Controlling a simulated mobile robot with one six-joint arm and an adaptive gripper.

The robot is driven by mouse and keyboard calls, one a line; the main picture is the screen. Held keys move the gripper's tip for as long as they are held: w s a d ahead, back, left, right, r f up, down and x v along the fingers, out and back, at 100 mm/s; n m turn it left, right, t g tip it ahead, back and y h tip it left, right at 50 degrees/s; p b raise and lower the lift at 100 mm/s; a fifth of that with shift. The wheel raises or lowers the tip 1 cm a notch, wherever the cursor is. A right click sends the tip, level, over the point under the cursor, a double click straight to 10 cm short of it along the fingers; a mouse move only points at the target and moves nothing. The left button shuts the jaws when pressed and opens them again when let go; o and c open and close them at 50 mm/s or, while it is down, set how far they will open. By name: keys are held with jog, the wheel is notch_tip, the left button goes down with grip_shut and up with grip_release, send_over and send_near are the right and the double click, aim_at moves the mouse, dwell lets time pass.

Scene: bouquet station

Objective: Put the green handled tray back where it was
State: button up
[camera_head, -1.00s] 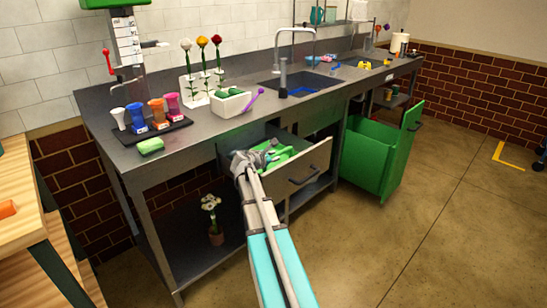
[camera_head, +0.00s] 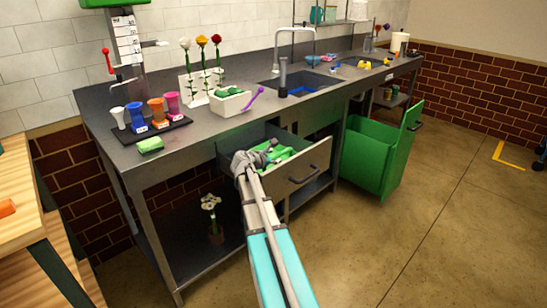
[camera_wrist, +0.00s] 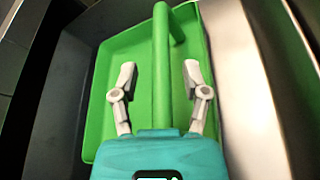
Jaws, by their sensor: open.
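The green handled tray (camera_wrist: 108,95) lies inside the open drawer (camera_head: 296,176) under the counter. Its raised green handle bar (camera_wrist: 161,70) runs lengthwise between my gripper's two fingers in the wrist view. My gripper (camera_wrist: 160,80) is open, with one finger on each side of the handle and gaps visible on both sides. In the head view my gripper (camera_head: 262,156) reaches into the drawer and partly hides the tray (camera_head: 280,155).
The drawer's front panel and black handle stick out from the counter (camera_head: 195,145). A green bin (camera_head: 370,160) stands to the right. A white caddy (camera_head: 230,102), coloured cups on a dark tray, and a green sponge (camera_head: 150,145) sit on the counter above. A potted flower (camera_head: 210,203) stands on the lower shelf.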

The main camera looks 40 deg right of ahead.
jog(key=shift+r+p, duration=0.4)
jog(key=shift+r, duration=0.1)
jog(key=p+v, duration=0.4)
jog(key=v, duration=0.8)
jog(key=shift+r, duration=0.15)
